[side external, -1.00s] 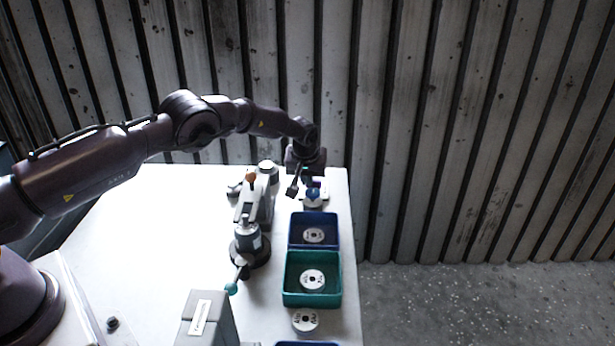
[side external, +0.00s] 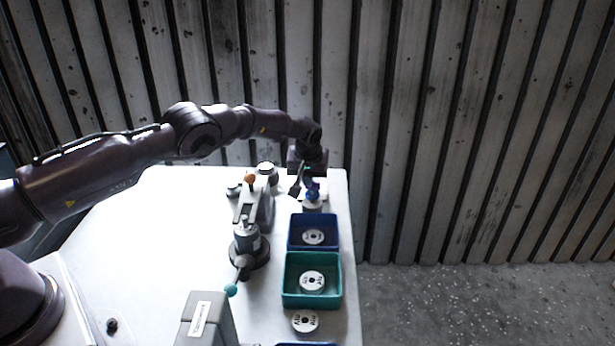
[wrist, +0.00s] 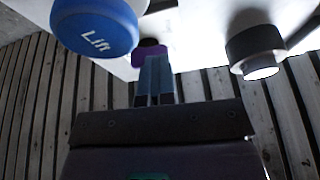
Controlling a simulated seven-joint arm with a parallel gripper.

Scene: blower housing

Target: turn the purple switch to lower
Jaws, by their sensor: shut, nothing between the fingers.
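The purple switch (wrist: 150,49) shows in the wrist view just beyond my fingertips, partly hidden by them; its dark top is visible. My gripper (wrist: 153,62) is shut and empty, with its fingertips at or very near the purple part; I cannot tell whether they touch. In the side external view my gripper (side external: 309,178) is at the far end of the table, over a small cluster of purple and blue, where the switch is too small to make out clearly. Which position the switch is in cannot be read.
A blue knob marked "Lift" (wrist: 95,28) is close to my fingers' left in the wrist view. A dark, white-faced cylinder (wrist: 256,50) is at right. A blue tray (side external: 333,230), a teal tray (side external: 338,290) and a grey lever device (side external: 250,215) stand nearer the camera.

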